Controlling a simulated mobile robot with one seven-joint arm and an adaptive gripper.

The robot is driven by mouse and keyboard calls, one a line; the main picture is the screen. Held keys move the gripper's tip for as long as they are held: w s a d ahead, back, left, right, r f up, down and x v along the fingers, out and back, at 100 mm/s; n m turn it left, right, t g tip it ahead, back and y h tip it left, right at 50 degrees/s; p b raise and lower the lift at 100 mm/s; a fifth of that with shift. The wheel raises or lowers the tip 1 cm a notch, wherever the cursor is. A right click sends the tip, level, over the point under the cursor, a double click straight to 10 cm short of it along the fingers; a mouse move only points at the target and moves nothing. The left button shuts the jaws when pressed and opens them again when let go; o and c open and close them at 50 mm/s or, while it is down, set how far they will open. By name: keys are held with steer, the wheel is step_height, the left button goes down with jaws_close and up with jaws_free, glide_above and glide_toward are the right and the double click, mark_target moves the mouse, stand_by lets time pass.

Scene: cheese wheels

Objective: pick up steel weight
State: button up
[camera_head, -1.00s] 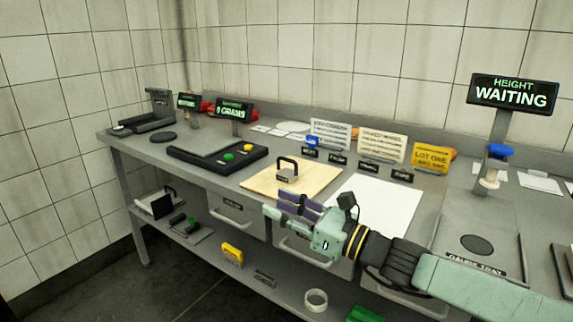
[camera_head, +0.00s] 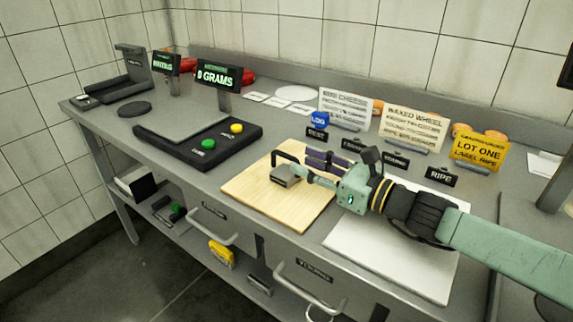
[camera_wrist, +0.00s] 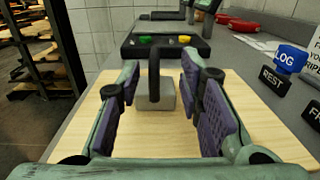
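The steel weight is a small grey block with a black loop handle (camera_head: 285,176), standing upright on a pale wooden board (camera_head: 245,188). My gripper (camera_head: 309,167) is just to the right of the weight in the head view, low over the board. In the wrist view, the weight (camera_wrist: 155,95) stands ahead between the two purple-padded fingers of my gripper (camera_wrist: 160,78). The fingers are spread wide, with a gap on both sides of the weight. The handle rises between them, and I see no contact.
A black scale (camera_head: 198,138) with green and yellow buttons lies beyond the board, its display (camera_head: 218,76) reading 0 grams. A white sheet (camera_head: 390,255) lies under my arm. Small black label blocks, such as RIPE (camera_head: 442,176), and a blue LOG button (camera_head: 319,120) stand behind.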

mark_target(279, 154)
steer(key=b+x, duration=0.1)
steer(key=x, duration=0.8)
steer(key=shift+s+a+b, duration=0.1)
steer(key=shift+a+b, duration=0.2)
jaws_close()
stand_by(0.6)
